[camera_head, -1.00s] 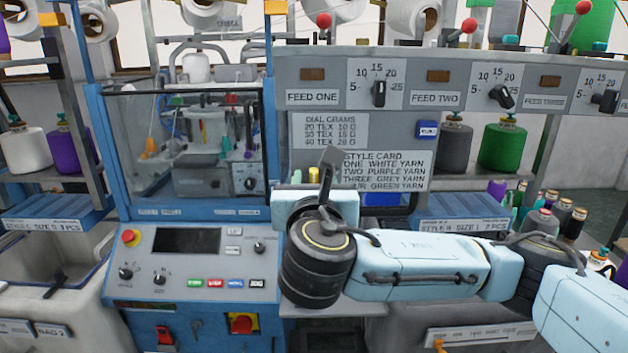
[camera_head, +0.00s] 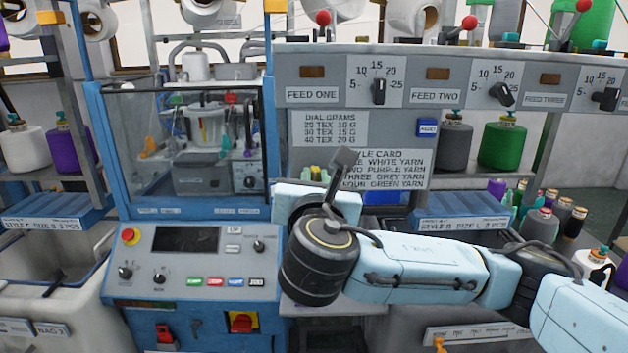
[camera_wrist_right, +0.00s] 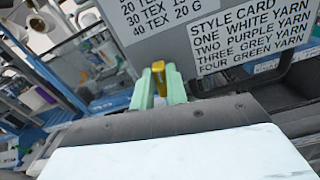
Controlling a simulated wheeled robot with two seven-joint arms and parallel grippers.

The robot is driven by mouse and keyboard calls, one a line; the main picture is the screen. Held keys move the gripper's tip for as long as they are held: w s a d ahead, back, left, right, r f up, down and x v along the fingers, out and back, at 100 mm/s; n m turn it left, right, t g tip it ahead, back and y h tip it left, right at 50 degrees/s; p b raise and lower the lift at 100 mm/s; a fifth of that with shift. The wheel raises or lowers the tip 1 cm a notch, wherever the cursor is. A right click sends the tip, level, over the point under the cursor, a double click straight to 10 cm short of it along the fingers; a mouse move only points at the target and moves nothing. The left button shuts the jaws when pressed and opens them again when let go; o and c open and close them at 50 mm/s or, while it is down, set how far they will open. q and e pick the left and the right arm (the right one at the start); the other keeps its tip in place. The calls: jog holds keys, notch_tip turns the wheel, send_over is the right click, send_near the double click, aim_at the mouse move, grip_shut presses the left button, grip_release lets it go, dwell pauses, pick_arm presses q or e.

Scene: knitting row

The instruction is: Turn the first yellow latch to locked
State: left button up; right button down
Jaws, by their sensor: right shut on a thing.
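A narrow yellow latch (camera_wrist_right: 158,73) stands between the pale green fingertips of my right gripper (camera_wrist_right: 158,88) in the right wrist view. The fingers are closed on both its sides. In the head view my right gripper (camera_head: 314,174) is in front of the grey panel below the dial card, and only a little yellow shows between its tips. My wrist hides the base of the latch, so I cannot tell how far it is turned. Another yellow-orange latch (camera_head: 440,344) shows at the bottom edge, right of centre. My left gripper is not in view.
The style card (camera_head: 385,168) is close right of my gripper. Feed dials (camera_head: 379,90) line the upper panel. Yarn cones (camera_head: 545,215) crowd the right.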

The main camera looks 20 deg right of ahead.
jog(key=m, duration=0.3)
jog(key=shift+s+d+f, duration=0.1)
jog(key=shift+d+f, duration=0.05)
jog(key=shift+d+f+m, duration=0.1)
jog(key=shift+f+m, duration=0.05)
jog(key=shift+m, duration=2.05)
jog(key=shift+d+f+m, duration=0.1)
jog(key=shift+f+m, duration=0.05)
jog(key=shift+m, duration=2.05)
jog(key=shift+d+f+m, duration=0.1)
jog(key=shift+f+m, duration=0.05)
jog(key=shift+m, duration=2.05)
jog(key=c, duration=1.4)
grip_release()
jog(key=shift+s, duration=0.1)
